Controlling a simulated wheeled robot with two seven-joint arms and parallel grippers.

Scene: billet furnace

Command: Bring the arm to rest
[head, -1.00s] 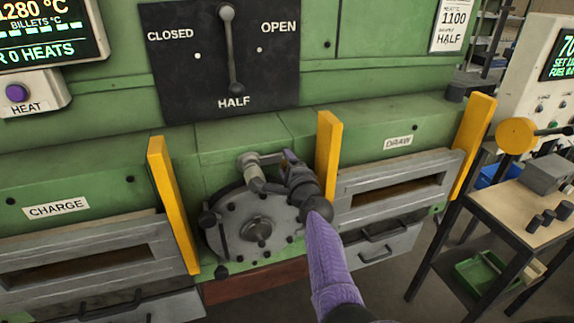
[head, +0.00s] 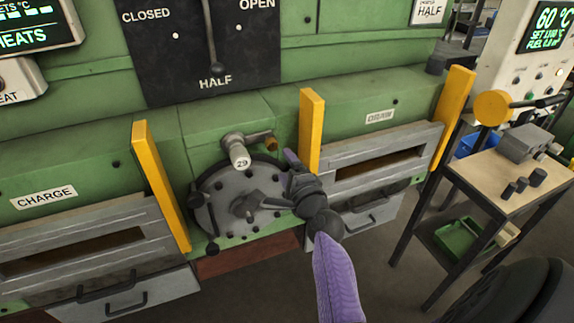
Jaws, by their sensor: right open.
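My right gripper (head: 270,203) reaches in from below on my purple-sleeved arm. It is open, in front of the right side of the round grey dial plate (head: 225,220). Its fingers are small and dark against the plate, so I cannot tell whether they touch it. Above the plate is a short crank lever (head: 240,155) with a pale grip marked 29 and a brass-coloured end at its right; the gripper is below it and apart from it. My left gripper is out of view.
Yellow posts (head: 312,130) flank the DRAW door (head: 385,160) at right; another yellow post (head: 160,185) stands by the CHARGE door (head: 90,240) at left. A side table (head: 505,185) with metal parts stands at right. Open floor lies below the furnace.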

